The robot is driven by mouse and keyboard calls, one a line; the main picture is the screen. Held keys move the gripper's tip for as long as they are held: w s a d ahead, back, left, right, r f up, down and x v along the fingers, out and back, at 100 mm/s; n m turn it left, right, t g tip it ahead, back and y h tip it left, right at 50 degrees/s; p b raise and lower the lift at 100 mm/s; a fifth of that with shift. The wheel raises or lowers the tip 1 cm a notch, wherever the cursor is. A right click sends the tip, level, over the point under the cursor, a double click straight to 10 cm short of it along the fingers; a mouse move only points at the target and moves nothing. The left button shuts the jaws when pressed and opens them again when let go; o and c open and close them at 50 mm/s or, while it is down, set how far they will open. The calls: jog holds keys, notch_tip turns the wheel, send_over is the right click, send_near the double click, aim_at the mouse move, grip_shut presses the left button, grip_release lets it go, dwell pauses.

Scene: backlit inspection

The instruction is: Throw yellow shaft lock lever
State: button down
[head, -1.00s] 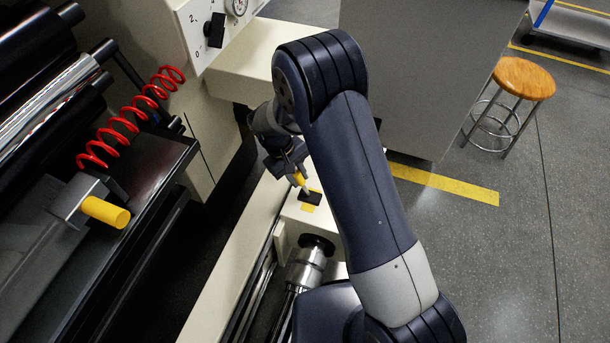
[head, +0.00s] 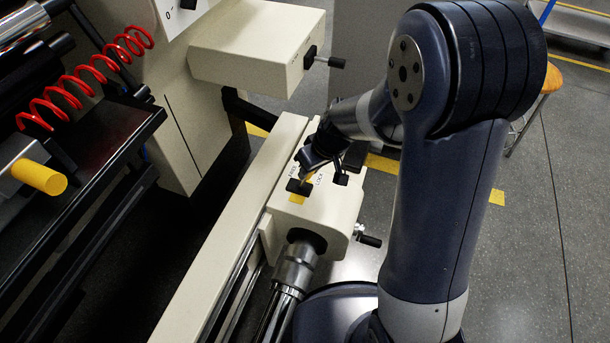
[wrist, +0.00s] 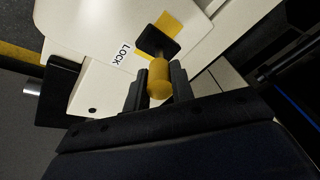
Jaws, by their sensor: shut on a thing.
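The yellow shaft lock lever (wrist: 159,78) shows in the wrist view as a yellow knob on a black base plate (wrist: 158,40). My gripper (wrist: 160,88) is shut around the knob, one dark finger on each side. In the head view my gripper (head: 309,174) is over the black base plate (head: 297,187) on the cream housing (head: 330,205); most of the knob is hidden. The lever appears to lean right, toward the LOCK label (head: 319,179). The LOCK label (wrist: 125,52) is left of the plate in the wrist view.
A yellow square mark (head: 298,198) lies beside the plate. A black-handled knob (head: 369,240) sticks out of the housing's side. A cream box with a black handle (head: 330,62) stands behind. Another yellow cylinder (head: 40,178) and a red coiled hose (head: 85,80) are at left.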

jog(key=shift+s+d+f+y+b, duration=0.2)
jog(key=shift+d+f+y+b, duration=0.5)
jog(key=shift+b, duration=1.8)
jog(key=shift+s+d+r+t+y+b, duration=0.15)
jog(key=shift+d+t+y+b, duration=0.2)
jog(key=shift+b, duration=1.2)
jog(key=c, duration=1.2)
grip_release()
jog(key=shift+r, duration=0.1)
jog(key=p+v, duration=0.4)
jog(key=v, duration=0.7)
jog(key=shift+d+f, duration=0.2)
jog(key=shift+f, duration=0.1)
